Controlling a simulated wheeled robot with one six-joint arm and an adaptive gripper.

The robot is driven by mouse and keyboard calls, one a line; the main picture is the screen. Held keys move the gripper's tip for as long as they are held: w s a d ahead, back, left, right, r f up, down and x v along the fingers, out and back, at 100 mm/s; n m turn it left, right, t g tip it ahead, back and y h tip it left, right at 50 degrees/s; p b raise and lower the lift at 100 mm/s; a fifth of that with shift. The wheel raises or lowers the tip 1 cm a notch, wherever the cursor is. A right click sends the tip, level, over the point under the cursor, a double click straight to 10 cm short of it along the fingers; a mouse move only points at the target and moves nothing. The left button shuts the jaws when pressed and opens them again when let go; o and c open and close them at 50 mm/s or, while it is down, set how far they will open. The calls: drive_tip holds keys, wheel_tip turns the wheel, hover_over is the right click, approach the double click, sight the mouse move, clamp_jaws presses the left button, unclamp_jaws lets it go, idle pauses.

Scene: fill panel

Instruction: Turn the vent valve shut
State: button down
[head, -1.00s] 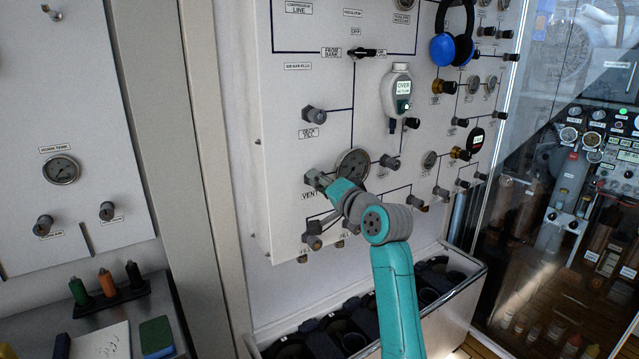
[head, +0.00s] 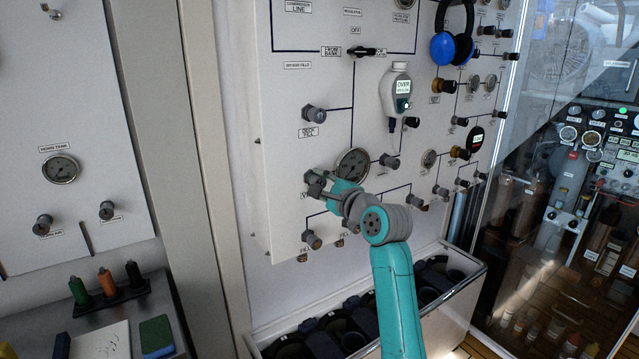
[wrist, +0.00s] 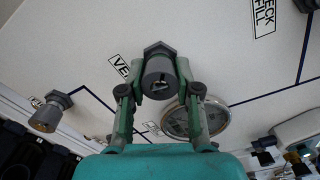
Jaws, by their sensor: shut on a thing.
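The vent valve (wrist: 158,78) is a grey round knob on a hex base on the white fill panel (head: 290,205). In the wrist view it sits between the two green fingers of my gripper (wrist: 157,82), which are shut on its sides. Part of its label, starting "VE", shows just left of it. In the head view my gripper (head: 317,183) reaches the valve from the right, and its fingers and wrist hide most of the knob. How far the valve is turned I cannot tell.
A round gauge (head: 352,165) sits close to the right of the valve. Another knob (head: 312,240) is below it and one (head: 314,114) above. A grey bin (head: 462,288) with dark cylinders stands under the panel. A handheld meter (head: 395,95) hangs at upper right.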

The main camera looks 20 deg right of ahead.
drive_tip(key=m, duration=0.5)
drive_tip(key=shift+f+m, duration=0.1)
drive_tip(key=shift+m, duration=0.2)
drive_tip(key=m, duration=0.4)
drive_tip(key=shift+m, duration=0.4)
drive_tip(key=shift+f, duration=0.1)
drive_tip(key=c, duration=0.8)
unclamp_jaws()
drive_tip(key=v, duration=1.2)
